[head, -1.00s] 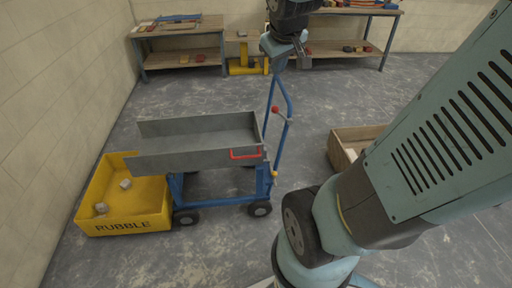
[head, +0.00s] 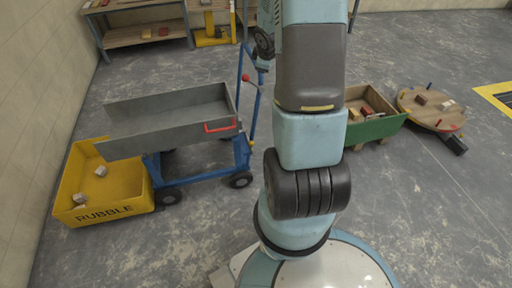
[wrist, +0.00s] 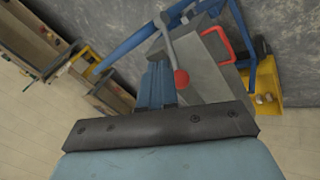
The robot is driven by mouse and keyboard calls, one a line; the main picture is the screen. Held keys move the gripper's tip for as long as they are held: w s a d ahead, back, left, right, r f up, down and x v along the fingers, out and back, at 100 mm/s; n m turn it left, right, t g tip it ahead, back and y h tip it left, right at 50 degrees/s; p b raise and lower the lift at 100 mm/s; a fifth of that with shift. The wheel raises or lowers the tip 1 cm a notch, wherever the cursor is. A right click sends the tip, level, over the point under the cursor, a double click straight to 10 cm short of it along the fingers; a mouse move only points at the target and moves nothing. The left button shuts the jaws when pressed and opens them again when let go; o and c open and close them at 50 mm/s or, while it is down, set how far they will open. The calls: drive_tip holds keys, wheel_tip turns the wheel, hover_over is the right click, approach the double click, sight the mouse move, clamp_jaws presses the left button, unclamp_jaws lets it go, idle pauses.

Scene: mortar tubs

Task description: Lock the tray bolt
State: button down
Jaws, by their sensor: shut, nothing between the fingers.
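The grey tipping tray (head: 170,120) sits on a blue wheeled cart (head: 205,178), with a red loop handle (head: 220,127) on its near right end. A lever with a red ball knob (head: 245,77) stands by the cart's blue push frame; the knob also shows in the wrist view (wrist: 181,78). A small yellow part (head: 251,143) is low on the frame; I cannot tell whether it is the bolt. My gripper (wrist: 157,78) is shut and empty, close to the red-knobbed lever in the wrist view. My arm mostly hides it in the head view.
A yellow RUBBLE bin (head: 115,210) stands under the tray's left end. A green-sided crate (head: 378,130) and a round wooden board with pegs (head: 430,100) stand right of my arm. Workbenches (head: 145,35) line the back. Floor at front left is clear.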

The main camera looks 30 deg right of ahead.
drive_tip(key=s+d+f+n+y, duration=0.1)
drive_tip(key=s+f+n+y, duration=0.15)
drive_tip(key=f, duration=1.05)
drive_tip(key=s+d+f+n+y, duration=0.2)
drive_tip(key=s+f, duration=0.1)
drive_tip(key=f, duration=1)
drive_tip(key=s+a+f+n+y, duration=0.1)
drive_tip(key=s+a+f+y, duration=0.1)
drive_tip(key=s+f, duration=0.3)
wheel_tip(320, 180, down, 4)
drive_tip(key=shift+s+a+r+t, duration=0.15)
drive_tip(key=shift+a+t, duration=0.25)
drive_tip(key=shift+a, duration=0.3)
drive_tip(key=shift+n, duration=0.25)
drive_tip(key=w+a+f, duration=0.3)
drive_tip(key=w+f, duration=0.4)
drive_tip(key=w, duration=0.2)
drive_tip(key=shift+w, duration=0.15)
drive_tip(key=shift+f, duration=0.1)
